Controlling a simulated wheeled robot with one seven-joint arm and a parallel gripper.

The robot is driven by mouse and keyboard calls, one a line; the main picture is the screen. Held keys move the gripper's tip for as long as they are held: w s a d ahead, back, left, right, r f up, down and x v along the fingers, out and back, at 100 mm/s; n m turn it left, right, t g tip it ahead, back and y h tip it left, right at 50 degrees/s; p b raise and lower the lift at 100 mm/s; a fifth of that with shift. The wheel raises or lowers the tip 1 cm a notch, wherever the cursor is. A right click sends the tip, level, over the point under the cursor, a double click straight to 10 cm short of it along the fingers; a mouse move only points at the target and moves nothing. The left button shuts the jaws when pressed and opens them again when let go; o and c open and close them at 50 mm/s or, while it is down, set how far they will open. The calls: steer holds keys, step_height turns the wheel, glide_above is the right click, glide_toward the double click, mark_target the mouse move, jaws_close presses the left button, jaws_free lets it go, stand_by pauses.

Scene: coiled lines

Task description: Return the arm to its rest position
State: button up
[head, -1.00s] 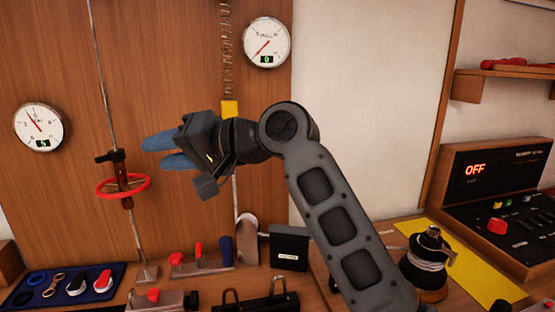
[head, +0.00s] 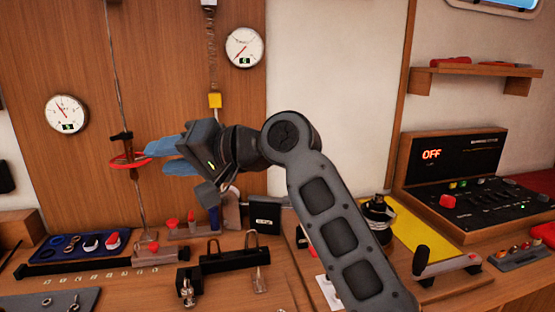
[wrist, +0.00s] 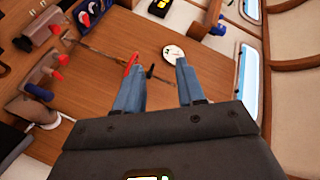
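My gripper (head: 168,157) shows in the head view at the end of my bent grey arm, left of the middle, in front of the wooden panel. Its two blue fingers point left and stand apart with nothing between them. In the wrist view my gripper (wrist: 156,80) also shows its two blue fingers spread, with bare wood panel between them. A red ring handwheel (head: 128,161) on a vertical rod is close to the fingertips in the head view; I cannot tell whether they touch.
Two gauges (head: 67,114) (head: 243,48) hang on the panel. The bench holds a blue tray (head: 50,256), a black handled bar (head: 235,260), a rope-wound winch (head: 378,215) and a control console (head: 455,185) reading OFF. A shelf (head: 475,72) is upper right. Space above my arm is clear.

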steer(key=s+d+f+m+t+h+b, duration=0.1)
steer(key=s+d+f+m+t, duration=0.1)
steer(key=f, duration=0.7)
steer(key=s+d+f+m+t+h+b, duration=0.1)
steer(key=s+d+f+m+t+h, duration=0.1)
steer(key=d+f, duration=0.5)
steer(key=s+d+f+m+t+h+b, duration=0.1)
steer(key=s+d+f+t, duration=0.3)
steer(key=f, duration=0.8)
steer(key=shift+s+d+f+m+h+b, duration=0.3)
steer(key=shift+s+d+m+b, duration=0.1)
steer(key=shift+d+m, duration=0.25)
steer(key=s+d+f+m+t+h+b, duration=0.1)
steer(key=s+d+f+t+h+b, duration=0.15)
steer(key=s+d+f+h, duration=0.65)
steer(key=s+d+r+n+b, duration=0.1)
steer(key=s+d, duration=0.4)
steer(key=s, duration=0.4)
steer(key=s+d+r+n+h+b, duration=0.1)
steer(key=s+d, duration=0.4)
steer(key=s, duration=0.5)
steer(key=s+d+r+n+b, duration=0.1)
steer(key=s+d, duration=0.4)
steer(key=s, duration=0.5)
steer(key=shift+d+n, duration=0.25)
steer(key=shift+n, duration=0.4)
steer(key=shift+s+r, duration=0.1)
